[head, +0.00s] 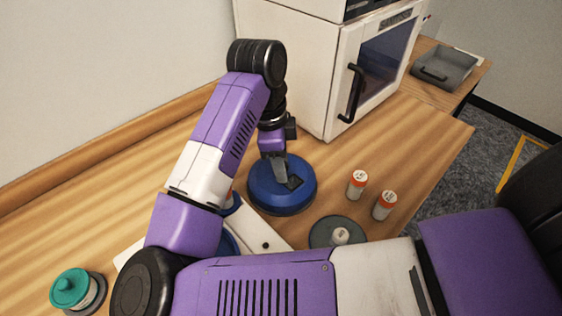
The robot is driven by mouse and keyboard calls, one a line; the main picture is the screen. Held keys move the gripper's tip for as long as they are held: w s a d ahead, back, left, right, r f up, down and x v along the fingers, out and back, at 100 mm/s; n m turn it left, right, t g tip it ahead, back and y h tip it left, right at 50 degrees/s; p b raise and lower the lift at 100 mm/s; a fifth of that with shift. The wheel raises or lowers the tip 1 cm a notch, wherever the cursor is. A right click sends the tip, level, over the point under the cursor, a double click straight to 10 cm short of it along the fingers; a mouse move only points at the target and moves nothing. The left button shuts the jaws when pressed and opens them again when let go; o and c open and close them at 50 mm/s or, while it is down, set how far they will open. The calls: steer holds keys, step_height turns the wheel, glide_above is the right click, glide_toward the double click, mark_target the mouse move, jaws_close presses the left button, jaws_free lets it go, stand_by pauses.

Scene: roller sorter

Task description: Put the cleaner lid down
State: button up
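The cleaner lid (266,201), a round blue disc with a thick rim, is over the wooden counter below the white cabinet. My gripper (283,181) points down at the middle of the lid, and its grey fingers look shut on the lid's raised dark centre. The fingertips are small and partly hidden, and I cannot tell whether the lid's underside touches the counter. A white base (262,236) with blue round parts, perhaps the cleaner's body, lies to the lower left of the lid, mostly hidden behind my arm.
A teal-lidded jar (72,288) is at lower left. The white cabinet (300,60) stands behind. A grey tray (447,66) is far right.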

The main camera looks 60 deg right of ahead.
steer(key=shift+o, duration=0.3)
step_height(320, 180, up, 12)
steer(key=w, duration=0.1)
steer(key=shift+w+a, duration=0.3)
steer(key=shift+a, duration=0.15)
stand_by(0.5)
